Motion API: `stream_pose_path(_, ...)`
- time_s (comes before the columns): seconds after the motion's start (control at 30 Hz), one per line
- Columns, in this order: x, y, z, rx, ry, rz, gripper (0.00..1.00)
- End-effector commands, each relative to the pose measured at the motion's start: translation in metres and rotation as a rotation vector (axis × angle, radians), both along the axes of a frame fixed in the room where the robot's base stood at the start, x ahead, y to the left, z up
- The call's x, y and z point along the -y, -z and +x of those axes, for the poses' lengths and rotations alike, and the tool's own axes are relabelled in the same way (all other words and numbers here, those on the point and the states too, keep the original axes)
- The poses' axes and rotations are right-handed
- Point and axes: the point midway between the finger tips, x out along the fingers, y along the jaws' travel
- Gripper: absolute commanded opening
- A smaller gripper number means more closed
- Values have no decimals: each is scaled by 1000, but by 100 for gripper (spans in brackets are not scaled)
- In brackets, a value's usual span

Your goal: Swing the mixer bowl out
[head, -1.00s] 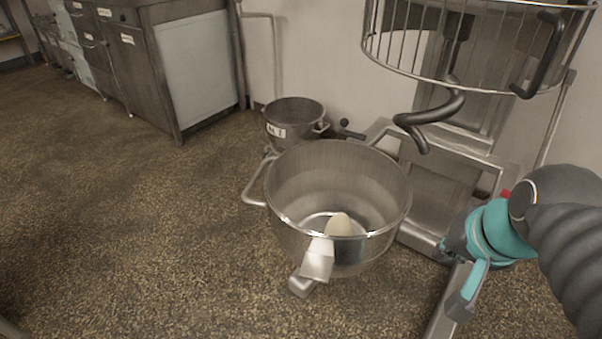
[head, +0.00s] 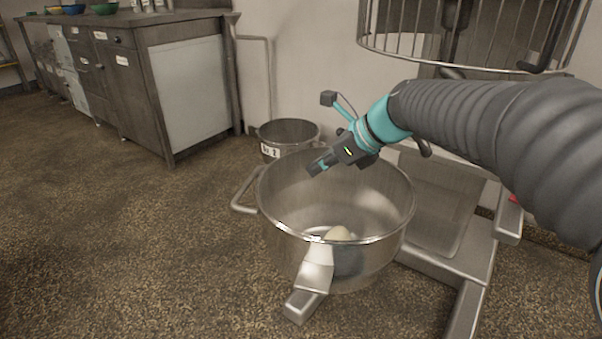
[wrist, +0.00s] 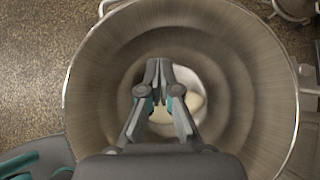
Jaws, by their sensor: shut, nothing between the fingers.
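The mixer bowl (head: 385,245) is a large steel bowl in the middle of the head view, swung out in front of the mixer's base. It has a side handle (head: 243,190) on its left and a bracket (head: 318,268) on its near side. A pale lump lies at its bottom. My gripper (head: 314,168) is above the bowl, toward its far side, with its fingers shut and empty. In the wrist view my gripper (wrist: 158,68) points down over the bowl's inside (wrist: 90,75). It appears apart from the bowl wall.
The mixer's base frame (head: 475,268) is right of the bowl, and its wire guard (head: 450,52) hangs above. A smaller steel bowl (head: 285,130) stands on the floor behind. A steel cabinet (head: 190,90) is at the back left. The speckled floor (head: 130,240) on the left is clear.

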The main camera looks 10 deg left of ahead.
Motion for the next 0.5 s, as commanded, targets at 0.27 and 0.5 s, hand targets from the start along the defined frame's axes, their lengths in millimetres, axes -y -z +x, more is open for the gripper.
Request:
stream_pose_path(0.27, -32, 37, 7, -2, -4, -3, 0)
stream_pose_path(0.5, -62, 67, 15, 0, -4, -3, 0)
